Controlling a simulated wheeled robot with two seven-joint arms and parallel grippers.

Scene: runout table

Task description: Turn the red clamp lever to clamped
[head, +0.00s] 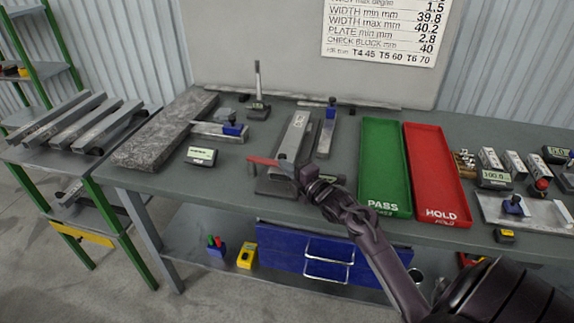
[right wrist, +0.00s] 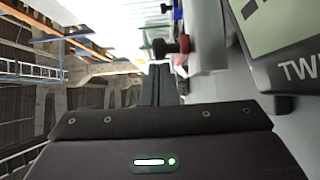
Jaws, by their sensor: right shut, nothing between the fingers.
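The red clamp lever (head: 263,161) sticks out to the left from the fixture in the middle of the bench, at the bench's front part. A grey metal bar (head: 296,135) lies on the fixture's dark base (head: 284,187). My right gripper (head: 290,170) is just right of the lever, low over the front of the fixture. In the right wrist view its fingers (right wrist: 160,84) are shut and empty. A red part (right wrist: 185,45), which looks like the lever, shows just beyond the fingertips; I cannot tell whether they touch. My left gripper is in neither view.
A gauge display (right wrist: 285,40) is close on the right in the wrist view. On the bench are a small display (head: 201,156), a granite plate (head: 160,135), a green PASS tray (head: 384,205) and a red HOLD tray (head: 440,208). Clear bench lies left of the lever.

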